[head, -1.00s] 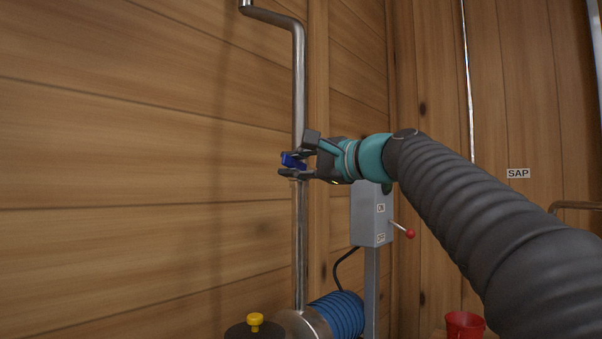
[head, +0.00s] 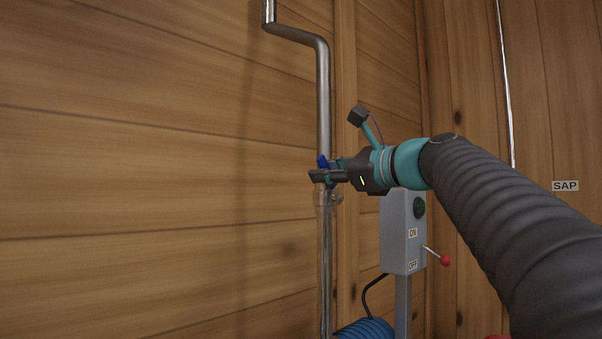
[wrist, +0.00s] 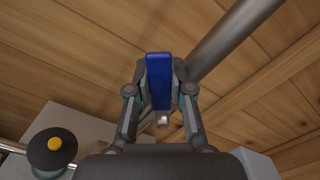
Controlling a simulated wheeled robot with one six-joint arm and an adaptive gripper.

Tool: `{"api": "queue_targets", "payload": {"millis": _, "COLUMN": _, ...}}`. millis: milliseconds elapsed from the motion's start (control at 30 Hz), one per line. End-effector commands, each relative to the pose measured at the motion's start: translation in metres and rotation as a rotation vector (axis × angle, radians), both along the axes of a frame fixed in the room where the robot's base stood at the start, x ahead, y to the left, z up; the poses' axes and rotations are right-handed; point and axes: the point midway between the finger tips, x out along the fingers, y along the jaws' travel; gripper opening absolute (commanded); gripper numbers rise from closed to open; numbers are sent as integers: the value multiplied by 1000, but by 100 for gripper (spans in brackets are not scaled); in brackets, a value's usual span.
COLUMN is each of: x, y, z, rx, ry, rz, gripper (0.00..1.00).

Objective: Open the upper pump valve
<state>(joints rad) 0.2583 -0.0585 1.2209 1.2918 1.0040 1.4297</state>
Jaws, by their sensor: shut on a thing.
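The upper pump valve's blue handle (head: 322,161) sits on a vertical metal pipe (head: 323,100) by the wood wall. My gripper (head: 320,175) reaches it from the right and is shut on it; the fingers hide much of the handle in the head view. In the wrist view the blue handle (wrist: 159,80) stands upright between the two fingers of my gripper (wrist: 160,90), with the pipe (wrist: 235,40) running diagonally behind it. The valve body is mostly hidden.
A blue coil (head: 365,329) lies below. The left wall side is clear.

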Motion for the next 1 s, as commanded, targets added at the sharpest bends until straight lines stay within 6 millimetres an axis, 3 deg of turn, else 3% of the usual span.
{"api": "queue_targets", "payload": {"millis": 200, "x": 0, "y": -11, "z": 2, "rx": 23, "ry": 18, "rz": -17, "gripper": 0}}
{"api": "queue_targets", "payload": {"millis": 567, "x": 1, "y": -12, "z": 2, "rx": 24, "ry": 19, "rz": -19, "gripper": 0}}
{"api": "queue_targets", "payload": {"millis": 600, "x": 1, "y": -12, "z": 2, "rx": 24, "ry": 19, "rz": -19, "gripper": 28}}
{"api": "queue_targets", "payload": {"millis": 700, "x": 1, "y": -12, "z": 2, "rx": 24, "ry": 19, "rz": -19, "gripper": 48}}
{"api": "queue_targets", "payload": {"millis": 1000, "x": 2, "y": -12, "z": 1, "rx": 23, "ry": 19, "rz": -19, "gripper": 48}}
